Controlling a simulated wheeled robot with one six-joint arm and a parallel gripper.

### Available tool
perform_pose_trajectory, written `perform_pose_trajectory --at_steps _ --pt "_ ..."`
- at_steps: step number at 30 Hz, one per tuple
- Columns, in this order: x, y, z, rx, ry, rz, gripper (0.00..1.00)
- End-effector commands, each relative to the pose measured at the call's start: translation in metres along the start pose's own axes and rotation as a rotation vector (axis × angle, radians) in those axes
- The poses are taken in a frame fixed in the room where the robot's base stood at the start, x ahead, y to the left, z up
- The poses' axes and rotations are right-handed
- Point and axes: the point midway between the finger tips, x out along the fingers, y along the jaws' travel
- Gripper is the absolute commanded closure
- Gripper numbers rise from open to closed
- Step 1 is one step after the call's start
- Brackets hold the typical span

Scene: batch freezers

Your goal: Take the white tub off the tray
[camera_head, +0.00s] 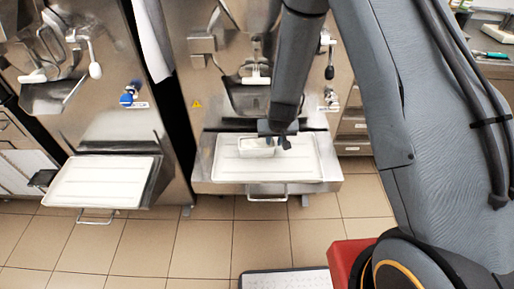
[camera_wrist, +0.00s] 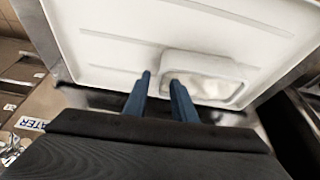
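The white tub (camera_head: 256,152) sits on the white tray (camera_head: 302,169) of the middle freezer, left of the tray's centre. My gripper (camera_head: 283,143) is at the tub's right end in the head view. In the wrist view, the tub (camera_wrist: 205,61) is a rounded rectangle with pale contents, on the tray (camera_wrist: 105,52). There the fingertips of my gripper (camera_wrist: 160,78) are apart, one outside the tub's near-left side and the other overlapping its rim. A gap shows between the fingers. I cannot tell whether either finger touches the tub.
A second freezer with an empty white tray (camera_head: 101,182) stands to the left. A metal handle (camera_head: 267,194) sticks out below the middle tray. The tray right of the tub is bare. A red block (camera_head: 346,258) and a light panel (camera_head: 288,280) are low in front; tiled floor lies between.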

Motion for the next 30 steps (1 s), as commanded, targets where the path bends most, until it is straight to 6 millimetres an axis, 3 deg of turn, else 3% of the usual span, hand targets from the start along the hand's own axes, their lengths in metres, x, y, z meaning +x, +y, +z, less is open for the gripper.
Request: perform_pose_trajectory --at_steps 6,14,19,30 --pt "0.018 0.000 0.001 0.000 -0.001 -0.001 0.76" --pt "0.020 0.000 0.000 -0.001 0.000 -0.001 0.76" --pt "0.020 0.000 0.000 -0.001 0.000 -0.001 1.00" --pt "0.020 -0.001 0.000 -0.001 0.001 -0.001 1.00"
